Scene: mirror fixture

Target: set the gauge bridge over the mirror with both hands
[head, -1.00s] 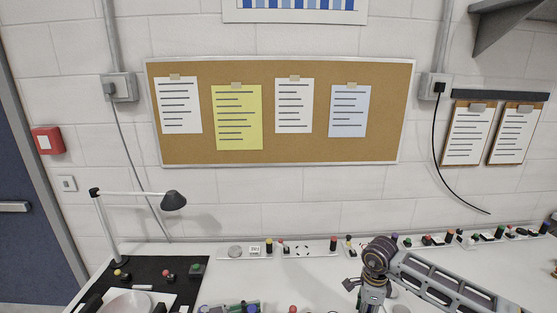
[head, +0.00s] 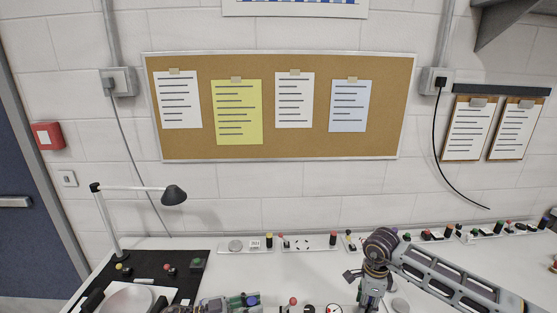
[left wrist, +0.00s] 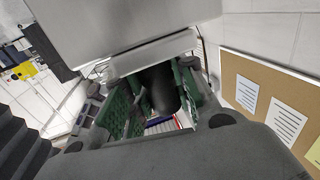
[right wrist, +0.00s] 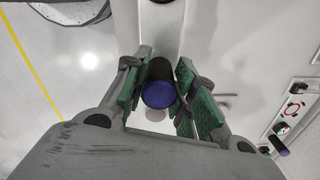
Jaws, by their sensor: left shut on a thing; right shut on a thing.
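The mirror appears to be the pale round disc (head: 128,300) on the black mat at the lower left of the head view, cut by the frame edge. My left gripper (head: 240,302) is low in the head view, to the right of the disc. In the left wrist view its green-padded fingers are shut on a dark post (left wrist: 163,92) below a pale bar (left wrist: 150,55). My right gripper (right wrist: 160,88) is shut on a black post with a blue end (right wrist: 158,95), beside a pale bar (right wrist: 157,25). These look like parts of the gauge bridge; its full span is hidden.
A desk lamp (head: 172,194) stands behind the mat. Small knobs and a dial (head: 334,308) sit low between my grippers. A control strip (head: 305,243) runs along the back of the white bench. A corkboard (head: 285,105) hangs on the wall.

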